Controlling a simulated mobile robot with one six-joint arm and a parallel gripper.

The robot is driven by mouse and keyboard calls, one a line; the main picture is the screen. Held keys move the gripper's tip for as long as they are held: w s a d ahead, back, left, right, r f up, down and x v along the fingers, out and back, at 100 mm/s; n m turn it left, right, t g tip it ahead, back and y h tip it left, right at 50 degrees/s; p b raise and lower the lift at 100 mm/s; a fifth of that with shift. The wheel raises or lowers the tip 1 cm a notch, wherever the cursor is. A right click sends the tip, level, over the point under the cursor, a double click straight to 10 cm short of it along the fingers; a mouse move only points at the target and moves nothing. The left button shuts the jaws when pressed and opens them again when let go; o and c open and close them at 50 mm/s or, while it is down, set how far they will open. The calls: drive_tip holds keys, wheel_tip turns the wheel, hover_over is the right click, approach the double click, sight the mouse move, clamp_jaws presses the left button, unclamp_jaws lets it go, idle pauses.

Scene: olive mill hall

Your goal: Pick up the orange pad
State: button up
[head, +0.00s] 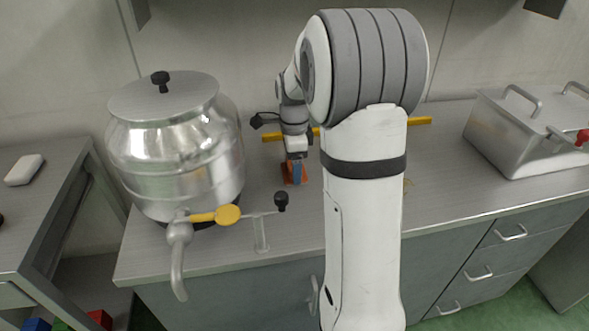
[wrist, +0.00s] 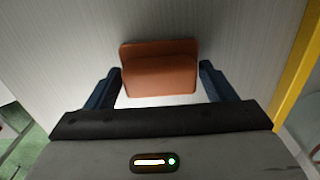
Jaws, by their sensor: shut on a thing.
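The orange pad (head: 287,179) is on the metal counter, just behind my upright arm link, and my gripper partly covers it. In the wrist view the pad (wrist: 160,75) is a brownish-orange block with a raised back part, lying between the fingertips. My gripper (head: 297,176) points down at the counter with its blue fingers at the pad. Whether the pad's underside touches the counter is hard to tell.
A large steel pot (head: 175,150) with a tap and yellow handle stands left of the pad. A yellow bar (head: 420,121) lies behind it. A lidded steel box (head: 515,140) is at the right. A white object (head: 24,170) lies on the left table.

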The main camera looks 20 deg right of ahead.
drive_tip(key=shift+c, duration=1.1)
wheel_tip(320, 180, up, 10)
drive_tip(key=shift+r+p, duration=0.1)
drive_tip(key=shift+p, duration=0.4)
drive_tip(key=o, duration=0.4)
drive_tip(key=c, duration=0.3)
